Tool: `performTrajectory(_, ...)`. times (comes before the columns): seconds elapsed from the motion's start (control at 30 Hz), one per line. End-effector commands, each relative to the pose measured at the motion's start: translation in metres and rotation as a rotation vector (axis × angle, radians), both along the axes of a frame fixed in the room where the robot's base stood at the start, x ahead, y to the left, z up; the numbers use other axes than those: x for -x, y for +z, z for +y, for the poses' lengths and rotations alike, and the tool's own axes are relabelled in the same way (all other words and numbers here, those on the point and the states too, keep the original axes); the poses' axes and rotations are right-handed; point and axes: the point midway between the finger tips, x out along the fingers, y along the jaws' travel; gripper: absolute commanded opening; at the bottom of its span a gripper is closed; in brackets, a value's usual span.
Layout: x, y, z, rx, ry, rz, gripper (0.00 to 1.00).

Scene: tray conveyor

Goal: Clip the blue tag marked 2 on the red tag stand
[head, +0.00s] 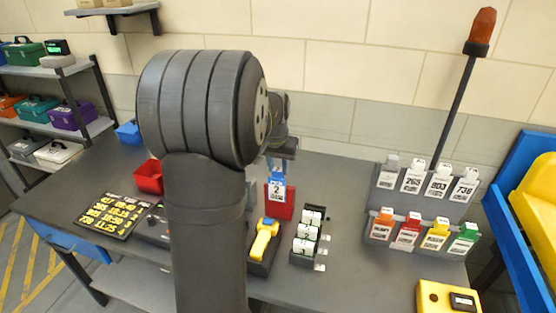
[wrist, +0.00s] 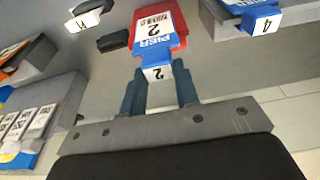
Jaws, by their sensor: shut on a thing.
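The blue tag marked 2 (head: 277,186) has a white printed face and hangs upright below my gripper (head: 284,155) in the head view. In the wrist view my gripper (wrist: 159,92) is shut on the tag's top tab, and its face (wrist: 154,27) reads upside down. The red tag stand (head: 279,208) stands on the bench directly at the tag, and its red edge (wrist: 181,22) shows around the tag in the wrist view. The tag overlaps the stand in both views. I cannot tell whether its clip grips the stand.
A yellow scanner (head: 264,242) lies in front of the stand. A dark rack with numbered white tags (head: 308,236) stands to the right. A grey board with several coloured tags (head: 422,229) is farther right. A red bin (head: 148,177) and a price board (head: 111,214) are left.

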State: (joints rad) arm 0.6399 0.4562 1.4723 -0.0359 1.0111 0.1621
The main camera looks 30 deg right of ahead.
Motion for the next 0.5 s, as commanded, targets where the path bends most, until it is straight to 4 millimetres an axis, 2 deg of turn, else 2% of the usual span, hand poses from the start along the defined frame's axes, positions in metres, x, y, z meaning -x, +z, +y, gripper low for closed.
performTrajectory(0.5,0.000,-0.031,0.000,-0.001,0.000,0.000,0.00)
